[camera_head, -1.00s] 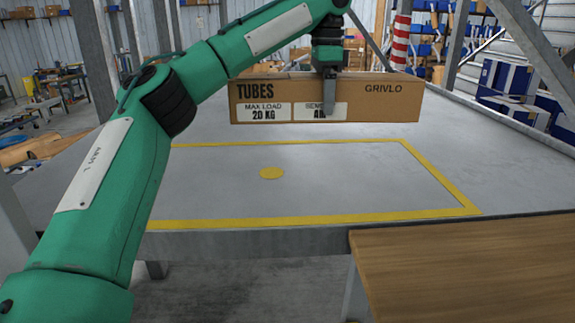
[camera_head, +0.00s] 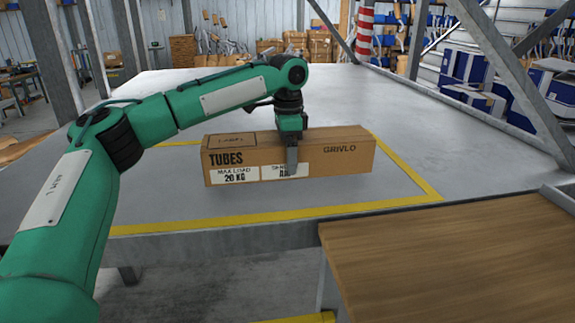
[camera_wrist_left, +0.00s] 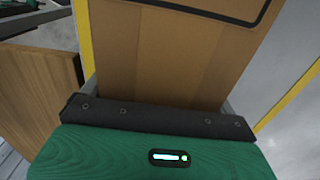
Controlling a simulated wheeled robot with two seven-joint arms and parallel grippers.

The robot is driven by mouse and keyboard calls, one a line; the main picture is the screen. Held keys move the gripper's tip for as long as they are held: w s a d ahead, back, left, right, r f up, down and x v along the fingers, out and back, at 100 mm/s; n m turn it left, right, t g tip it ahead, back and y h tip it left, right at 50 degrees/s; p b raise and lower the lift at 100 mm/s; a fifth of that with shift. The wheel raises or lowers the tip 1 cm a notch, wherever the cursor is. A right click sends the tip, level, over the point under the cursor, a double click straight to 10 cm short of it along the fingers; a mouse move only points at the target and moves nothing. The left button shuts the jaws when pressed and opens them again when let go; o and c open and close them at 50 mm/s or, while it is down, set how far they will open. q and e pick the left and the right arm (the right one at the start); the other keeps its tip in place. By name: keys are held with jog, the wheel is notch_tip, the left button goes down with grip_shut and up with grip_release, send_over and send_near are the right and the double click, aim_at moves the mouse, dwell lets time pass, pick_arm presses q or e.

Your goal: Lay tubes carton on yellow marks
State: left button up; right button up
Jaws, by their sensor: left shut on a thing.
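The tubes carton (camera_head: 335,160) is a long brown box with "TUBES" and "GRIVLO" printed on its front. My left gripper (camera_head: 291,150) is shut across it from above, near its middle; one finger shows on the front face and the other is hidden behind. The carton is level over the yellow marks (camera_head: 270,215), an outline on the grey table. It looks low over the surface; a small gap is hard to judge. It hides the centre of the outline. In the left wrist view the carton (camera_wrist_left: 180,50) fills the jaws, with yellow lines on both sides. My right gripper is not in view.
The grey table (camera_head: 210,85) is clear behind the outline. A wooden-topped table (camera_head: 450,265) stands at the front right. Metal posts, including a slanted brace (camera_head: 515,80), rise at the table's sides. Blue and white boxes (camera_head: 470,70) lie beyond the right edge.

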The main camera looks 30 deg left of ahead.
pick_arm(q)
jog(key=shift+f+p, duration=0.55)
jog(key=shift+f, duration=1.65)
jog(key=o, duration=1.3)
jog(key=shift+f, duration=0.2)
jog(key=shift+r, duration=0.2)
notch_tip(320, 180, up, 11)
jog(key=b, duration=0.3)
jog(key=shift+f+b, duration=0.15)
jog(key=shift+b, duration=0.25)
jog(key=shift+r, duration=0.65)
jog(key=shift+f, duration=0.1)
